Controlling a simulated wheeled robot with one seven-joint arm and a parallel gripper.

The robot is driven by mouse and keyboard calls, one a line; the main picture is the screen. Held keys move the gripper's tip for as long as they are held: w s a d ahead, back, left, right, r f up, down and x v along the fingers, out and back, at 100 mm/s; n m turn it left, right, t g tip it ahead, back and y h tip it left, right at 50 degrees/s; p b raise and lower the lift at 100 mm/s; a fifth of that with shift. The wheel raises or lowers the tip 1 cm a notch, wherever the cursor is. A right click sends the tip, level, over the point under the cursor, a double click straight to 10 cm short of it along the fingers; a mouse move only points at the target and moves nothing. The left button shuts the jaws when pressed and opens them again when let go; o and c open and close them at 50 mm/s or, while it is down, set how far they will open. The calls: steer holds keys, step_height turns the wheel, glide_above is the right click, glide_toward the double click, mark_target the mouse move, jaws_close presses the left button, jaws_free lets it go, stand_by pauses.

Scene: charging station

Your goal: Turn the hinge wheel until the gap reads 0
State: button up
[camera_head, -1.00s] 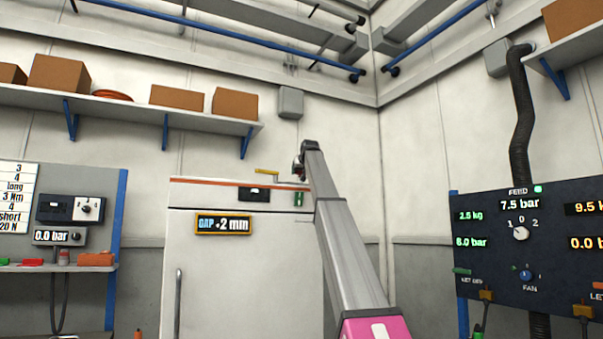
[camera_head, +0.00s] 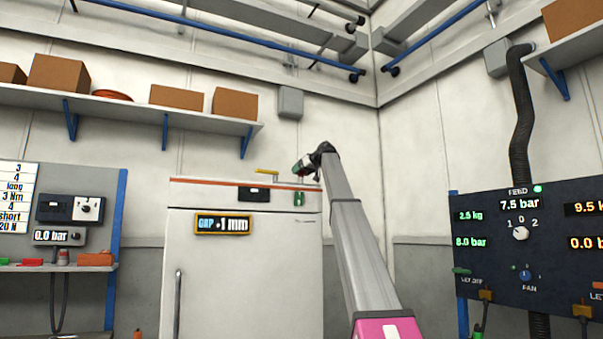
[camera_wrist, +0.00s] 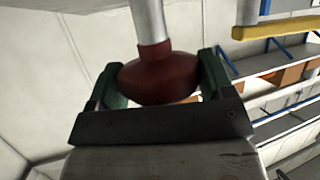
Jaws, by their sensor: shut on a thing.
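The gap display (camera_head: 223,225) on the white cabinet (camera_head: 245,275) reads +1 mm. In the wrist view my gripper (camera_wrist: 159,77) is shut on a dark red rounded wheel (camera_wrist: 160,78), which sits on a pale grey shaft (camera_wrist: 149,22). The two green fingers press against opposite sides of the wheel. In the head view my gripper (camera_head: 303,167) is above the top right corner of the cabinet. The wheel itself cannot be made out there.
A yellow handle (camera_head: 267,172) stands on the cabinet top, left of my gripper; it also shows in the wrist view (camera_wrist: 275,29). A shelf (camera_head: 140,110) with boxes hangs above. A dark control panel (camera_head: 535,250) is at the right.

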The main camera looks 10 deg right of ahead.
steer(key=n+g+y, duration=0.1)
steer(key=n, duration=0.1)
steer(key=n+g+y, duration=0.1)
steer(key=g, duration=0.1)
steer(key=n+g+y, duration=0.2)
steer(key=shift+w+d+r+n, duration=0.1)
steer(key=shift+w+n, duration=0.15)
steer(key=shift+n, duration=0.05)
steer(key=shift+n+g+y, duration=0.7)
steer(key=shift+n+g, duration=1.3)
steer(key=shift+g, duration=0.3)
steer(key=o, duration=0.9)
steer(key=shift+s, duration=0.1)
